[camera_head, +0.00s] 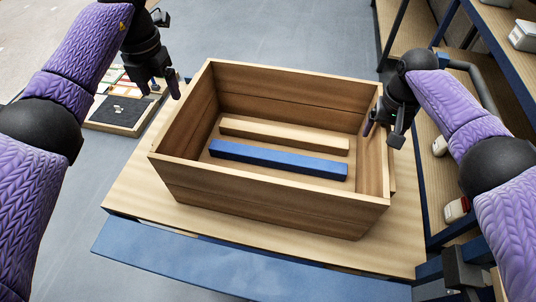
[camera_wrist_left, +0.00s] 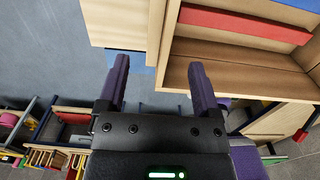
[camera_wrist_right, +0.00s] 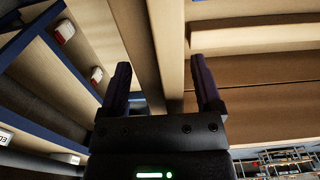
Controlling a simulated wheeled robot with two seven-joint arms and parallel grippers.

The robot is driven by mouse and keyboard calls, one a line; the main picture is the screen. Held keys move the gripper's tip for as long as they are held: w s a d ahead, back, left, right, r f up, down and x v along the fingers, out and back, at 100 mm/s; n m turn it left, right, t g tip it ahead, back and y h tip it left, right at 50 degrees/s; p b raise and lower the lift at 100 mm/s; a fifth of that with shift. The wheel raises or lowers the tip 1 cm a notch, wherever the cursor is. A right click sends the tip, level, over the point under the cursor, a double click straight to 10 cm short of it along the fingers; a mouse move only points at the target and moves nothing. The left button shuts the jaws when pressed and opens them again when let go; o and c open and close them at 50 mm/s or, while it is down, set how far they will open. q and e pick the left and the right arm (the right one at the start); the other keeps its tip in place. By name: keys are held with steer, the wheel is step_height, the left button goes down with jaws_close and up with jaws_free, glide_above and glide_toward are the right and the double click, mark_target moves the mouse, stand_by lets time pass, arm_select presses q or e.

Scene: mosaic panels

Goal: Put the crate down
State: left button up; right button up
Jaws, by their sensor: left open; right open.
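The wooden crate (camera_head: 275,195) is open-topped and stands upright on the wooden table (camera_head: 135,190). A plain wooden bar (camera_head: 285,136) and a blue bar (camera_head: 278,160) lie inside it. In the left wrist view a red bar (camera_wrist_left: 245,25) shows inside the crate. My left gripper (camera_head: 166,92) is open and empty near the crate's left wall, apart from it in the head view. My right gripper (camera_head: 383,133) is open at the right wall, one finger on the inner side and one on the outer side. The right wrist view shows that wall (camera_wrist_right: 170,55) between the fingers.
A tray with a dark inset (camera_head: 118,113) lies beyond the table's left side. Blue-framed shelves (camera_head: 440,190) with small containers stand close on the right. A blue beam (camera_head: 220,270) runs along the table's front. Bare tabletop shows around the crate.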

steer(key=shift+r, duration=0.1)
arm_select(q)
step_height(320, 180, up, 2)
arm_select(e)
step_height(320, 180, up, 12)
steer(key=shift+s, duration=0.1)
stand_by(0.3)
